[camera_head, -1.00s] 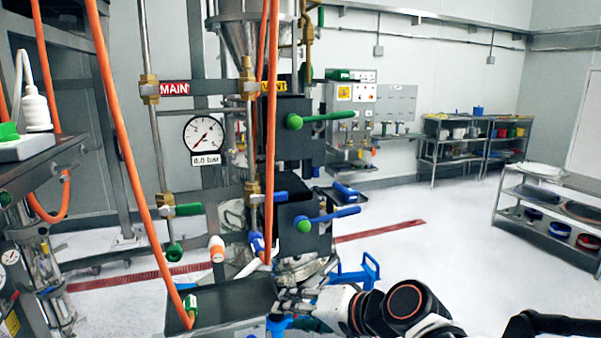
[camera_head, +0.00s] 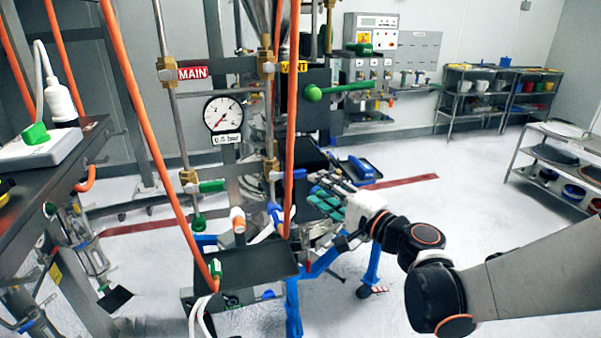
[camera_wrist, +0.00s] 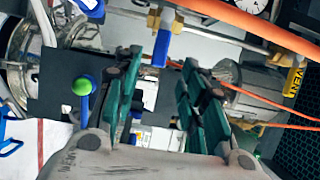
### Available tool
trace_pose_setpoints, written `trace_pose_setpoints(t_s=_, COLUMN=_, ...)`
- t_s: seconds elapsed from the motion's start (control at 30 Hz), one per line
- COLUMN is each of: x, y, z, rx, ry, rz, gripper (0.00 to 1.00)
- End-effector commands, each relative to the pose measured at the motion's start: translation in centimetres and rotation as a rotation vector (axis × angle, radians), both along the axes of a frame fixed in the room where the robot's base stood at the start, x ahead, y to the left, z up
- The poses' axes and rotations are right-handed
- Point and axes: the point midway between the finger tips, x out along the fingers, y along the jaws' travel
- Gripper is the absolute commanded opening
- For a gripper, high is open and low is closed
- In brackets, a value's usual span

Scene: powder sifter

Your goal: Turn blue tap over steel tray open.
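In the wrist view a short blue tap handle (camera_wrist: 160,48) on a brass valve lies ahead, between the lines of my fingers. In the head view a blue tap (camera_head: 274,212) sits on the brass-fitted pipe above a dark grey metal tray (camera_head: 250,264). My gripper (camera_wrist: 160,78), with green finger pads, is open with nothing between its fingers; it also shows in the head view (camera_head: 326,198), right of that tap. I cannot tell its exact distance from the handle. A blue lever with a green knob (camera_wrist: 82,90) is left of my fingers; my gripper hides it in the head view.
A green lever (camera_head: 340,90) sticks out of the upper black block. A green-handled valve (camera_head: 210,186) and a pressure gauge (camera_head: 222,113) stand left. Orange hoses (camera_head: 150,150) hang in front of the pipes. Open floor lies to the right.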

Motion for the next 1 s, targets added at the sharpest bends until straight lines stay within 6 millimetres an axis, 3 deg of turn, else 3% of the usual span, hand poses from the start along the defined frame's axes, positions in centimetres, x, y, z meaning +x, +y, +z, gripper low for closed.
trace_pose_setpoints(t_s=0.2, x=3.4, y=2.8, z=0.1, rx=-0.001, ry=-0.001, rz=0.003, gripper=0.38)
trace_pose_setpoints(t_s=0.4, x=5.5, y=4.4, z=0.1, rx=-0.001, ry=-0.001, rz=0.002, gripper=0.38)
trace_pose_setpoints(t_s=0.87, x=6.3, y=5.0, z=0.0, rx=-0.001, ry=-0.001, rz=0.0, gripper=0.38)
trace_pose_setpoints(t_s=1.0, x=6.3, y=5.0, z=0.0, rx=-0.001, ry=-0.001, rz=0.0, gripper=0.07)
